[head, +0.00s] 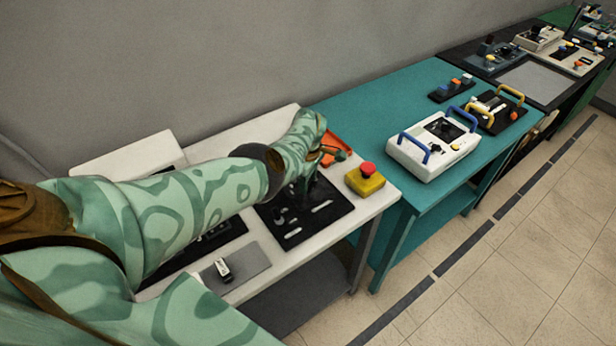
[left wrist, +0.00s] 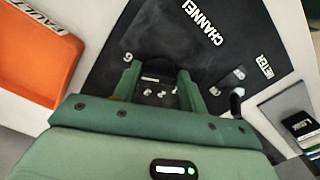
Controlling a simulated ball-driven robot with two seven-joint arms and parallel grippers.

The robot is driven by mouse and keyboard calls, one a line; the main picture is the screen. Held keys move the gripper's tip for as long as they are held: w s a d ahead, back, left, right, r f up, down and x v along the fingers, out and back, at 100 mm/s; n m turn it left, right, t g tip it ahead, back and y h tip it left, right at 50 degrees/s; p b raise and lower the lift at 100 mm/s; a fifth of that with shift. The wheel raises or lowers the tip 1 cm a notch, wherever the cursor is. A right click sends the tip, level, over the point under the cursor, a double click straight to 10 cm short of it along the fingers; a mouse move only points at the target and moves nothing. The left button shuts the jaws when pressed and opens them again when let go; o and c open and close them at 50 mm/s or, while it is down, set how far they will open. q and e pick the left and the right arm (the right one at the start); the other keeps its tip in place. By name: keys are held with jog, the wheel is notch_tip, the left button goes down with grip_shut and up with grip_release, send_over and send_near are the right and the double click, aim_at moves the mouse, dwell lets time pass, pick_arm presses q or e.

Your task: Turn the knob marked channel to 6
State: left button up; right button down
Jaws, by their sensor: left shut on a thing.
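The black panel (head: 328,212) lies on the white bench and also fills the top of the left wrist view (left wrist: 165,35). My left gripper (head: 295,196) reaches down onto this panel. In the left wrist view its two green fingers (left wrist: 159,88) are shut on the dark channel knob (left wrist: 156,79), one on each side. The knob is mostly hidden by the fingers and the gripper body, so I cannot tell its pointer's setting. My right gripper is not in view.
An orange tray (left wrist: 35,55) lies close beside the panel. A yellow box with a red button (head: 366,178) stands right of the panel. A grey plate with a small switch (head: 240,272) lies nearer. A teal table (head: 350,110) holds a white handled device (head: 408,150).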

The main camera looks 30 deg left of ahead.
pick_arm(q)
jog(key=shift+m, duration=1.2)
jog(key=shift+p, duration=0.3)
jog(key=o, duration=1)
notch_tip(320, 180, up, 16)
jog(key=p, duration=1.3)
jog(key=shift+r+p, duration=0.2)
jog(key=shift+p, duration=0.15)
